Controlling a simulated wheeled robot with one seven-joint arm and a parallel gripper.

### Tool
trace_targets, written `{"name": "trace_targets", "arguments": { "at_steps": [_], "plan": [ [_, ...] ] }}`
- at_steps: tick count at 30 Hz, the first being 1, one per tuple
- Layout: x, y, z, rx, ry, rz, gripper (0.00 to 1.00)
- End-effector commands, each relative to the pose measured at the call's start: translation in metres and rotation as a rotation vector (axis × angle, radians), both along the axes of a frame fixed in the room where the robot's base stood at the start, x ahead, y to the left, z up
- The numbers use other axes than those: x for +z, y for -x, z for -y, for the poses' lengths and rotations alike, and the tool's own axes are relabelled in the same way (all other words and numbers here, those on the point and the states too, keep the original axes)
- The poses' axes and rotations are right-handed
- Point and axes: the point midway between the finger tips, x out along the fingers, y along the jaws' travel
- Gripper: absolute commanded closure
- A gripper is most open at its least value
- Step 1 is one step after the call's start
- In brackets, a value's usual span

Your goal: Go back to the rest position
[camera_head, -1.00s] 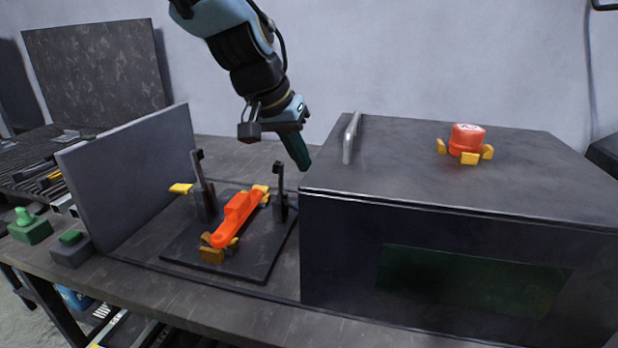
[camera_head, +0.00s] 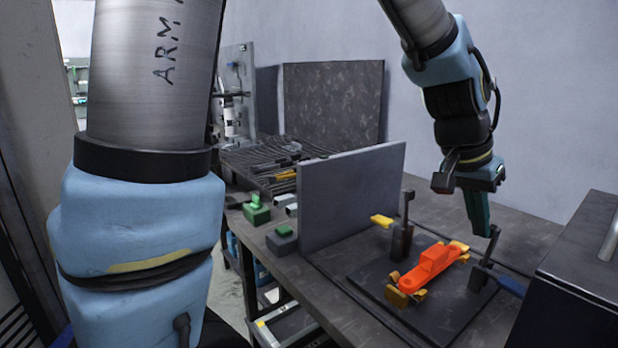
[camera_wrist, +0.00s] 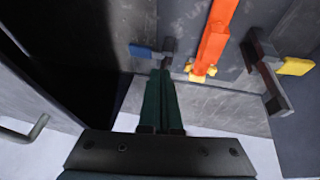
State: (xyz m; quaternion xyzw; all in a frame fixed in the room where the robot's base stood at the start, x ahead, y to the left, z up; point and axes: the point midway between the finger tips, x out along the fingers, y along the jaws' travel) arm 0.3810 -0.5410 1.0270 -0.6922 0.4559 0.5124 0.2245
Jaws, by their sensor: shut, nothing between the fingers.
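My gripper (camera_head: 478,228) is shut and empty, its green fingers together and pointing down. It hangs just behind the right-hand clamp (camera_head: 484,265) of a dark fixture plate (camera_head: 438,318). On the plate lies an orange car-shaped part (camera_head: 429,264) with yellow pieces at its ends. In the wrist view the closed fingers (camera_wrist: 161,95) reach toward the blue-handled clamp (camera_wrist: 155,53), and the orange part (camera_wrist: 214,45) lies to their right. I cannot tell whether the fingertips touch the clamp.
A grey upright panel (camera_head: 352,195) stands left of the fixture. A black box (camera_head: 578,285) with a handle stands close on the right. Green-topped blocks (camera_head: 256,211) sit at the bench's left edge. The air above the fixture is free.

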Motion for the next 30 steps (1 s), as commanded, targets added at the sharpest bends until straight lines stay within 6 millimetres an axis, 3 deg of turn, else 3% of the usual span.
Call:
{"name": "trace_targets", "arguments": {
  "at_steps": [3,7,11,15,18,21,30],
  "plan": [
    [-0.020,-0.052,-0.068,0.180,-0.060,-0.005,1.00],
    [-0.041,-0.089,-0.154,0.385,-0.126,-0.020,1.00],
    [-0.061,-0.104,-0.243,0.593,-0.188,-0.050,1.00],
    [-0.077,-0.097,-0.320,0.781,-0.238,-0.089,1.00],
    [-0.084,-0.087,-0.355,0.872,-0.259,-0.112,1.00],
    [-0.088,-0.080,-0.373,0.920,-0.271,-0.125,1.00],
    [-0.090,-0.078,-0.378,0.934,-0.274,-0.130,1.00]
  ]
}}
